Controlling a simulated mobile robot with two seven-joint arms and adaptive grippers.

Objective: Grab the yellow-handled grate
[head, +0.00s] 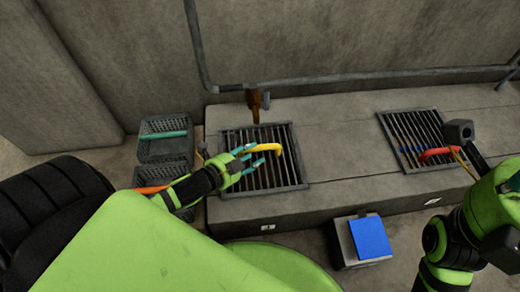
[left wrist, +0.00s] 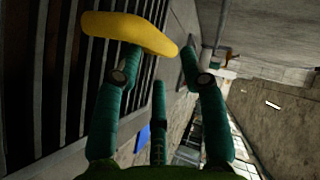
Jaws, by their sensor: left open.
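The grate (head: 289,172) with the yellow handle lies over the left opening of the concrete ledge. Its yellow handle (head: 264,148) arches above the dark bars. My left gripper (head: 250,157) is open at the handle's left part, with teal fingers spread. In the left wrist view, the yellow handle (left wrist: 130,33) crosses beyond my left gripper (left wrist: 160,68) and hides one fingertip. Another fingertip is near the handle's right end. I cannot tell whether any finger touches it.
A second grate (head: 407,137) with a red handle (head: 438,153) lies to the right on the ledge (head: 345,150). A brown tap (head: 254,100) is behind the left grate. Dark baskets (head: 165,148) stand left; a blue-topped box (head: 370,238) stands in front.

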